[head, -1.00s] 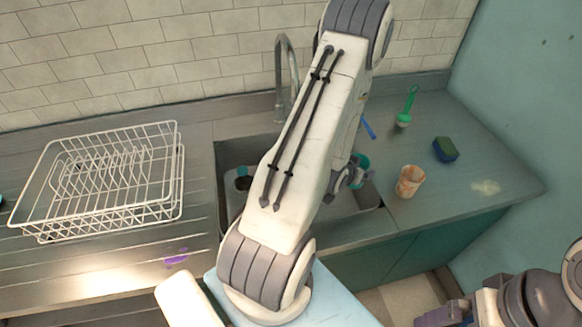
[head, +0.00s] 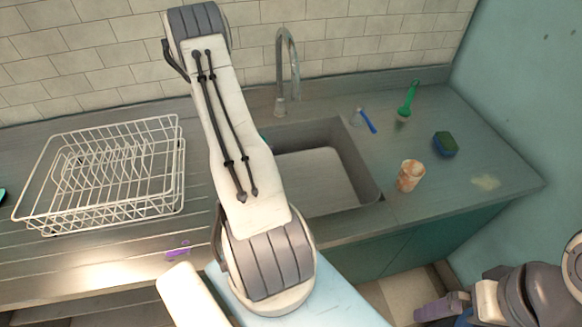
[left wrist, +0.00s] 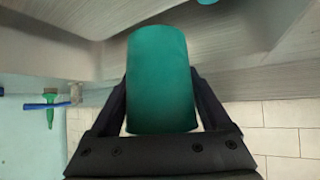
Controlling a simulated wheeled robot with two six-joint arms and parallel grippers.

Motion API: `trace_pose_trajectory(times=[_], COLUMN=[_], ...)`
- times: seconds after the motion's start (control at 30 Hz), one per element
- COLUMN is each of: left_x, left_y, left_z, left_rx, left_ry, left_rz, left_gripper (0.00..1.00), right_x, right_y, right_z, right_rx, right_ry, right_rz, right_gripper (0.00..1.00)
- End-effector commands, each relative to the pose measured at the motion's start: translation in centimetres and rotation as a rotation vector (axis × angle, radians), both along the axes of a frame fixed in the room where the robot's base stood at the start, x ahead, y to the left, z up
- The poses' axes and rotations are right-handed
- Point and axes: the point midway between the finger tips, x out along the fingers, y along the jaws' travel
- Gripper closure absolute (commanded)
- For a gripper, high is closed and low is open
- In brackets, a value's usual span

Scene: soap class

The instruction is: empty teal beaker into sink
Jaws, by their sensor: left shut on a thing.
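The teal beaker (left wrist: 162,55) is between the fingers of my left gripper (left wrist: 161,92) in the left wrist view, and the gripper is shut on it. Its mouth and contents do not show. In the head view my left arm hides the gripper and nearly all of the beaker; only a sliver of teal shows at the arm's right edge. The grey sink (head: 318,180) is right of the arm, its left part hidden. My right gripper (head: 440,310) is low at the right edge, away from the counter; its jaws are unclear.
A tap (head: 283,75) rises behind the sink. A stained cup (head: 410,175), a blue-handled tool (head: 366,121), a green brush (head: 407,100) and a sponge (head: 445,144) are on the counter right of it. A white dish rack (head: 100,175) stands left. A purple spot (head: 178,252) marks the counter.

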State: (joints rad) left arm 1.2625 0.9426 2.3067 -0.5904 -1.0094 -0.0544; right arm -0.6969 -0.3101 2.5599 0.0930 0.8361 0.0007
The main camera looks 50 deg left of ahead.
Motion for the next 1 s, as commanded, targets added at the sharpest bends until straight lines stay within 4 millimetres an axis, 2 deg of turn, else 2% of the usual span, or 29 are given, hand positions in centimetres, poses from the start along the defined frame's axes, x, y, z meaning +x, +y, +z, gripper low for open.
trace_pose_trajectory(times=[0.03, 0.1, 0.23, 0.33, 0.47, 1.0], left_x=[-0.5, -0.9, -1.5, -1.7, -1.8, -1.5], left_y=[0.3, 0.5, 0.8, 0.9, 1.0, 0.5], left_z=[-2.2, -3.9, -6.3, -7.4, -7.9, -7.5], left_rx=[-0.002, -0.002, 0.001, 0.004, 0.005, 0.047], left_ry=[0.001, 0.003, 0.002, 0.003, 0.003, 0.053], left_rz=[0.008, 0.014, 0.022, 0.025, 0.027, 0.024], left_gripper=[0.73, 0.73, 0.73, 0.73, 0.73, 0.73], right_x=[0.0, 0.0, 0.0, 0.0, 0.0, 0.0], right_y=[0.0, 0.0, 0.0, 0.0, 0.0, 0.0], right_z=[-1.4, -2.2, -3.4, -3.8, -3.9, -3.6], right_rx=[0.000, 0.000, 0.000, 0.000, 0.000, 0.000], right_ry=[0.000, 0.000, 0.000, 0.000, 0.000, 0.000], right_rz=[0.000, 0.000, 0.000, 0.000, 0.000, 0.000], right_gripper=[0.00, 0.00, 0.00, 0.00, 0.00, 0.00])
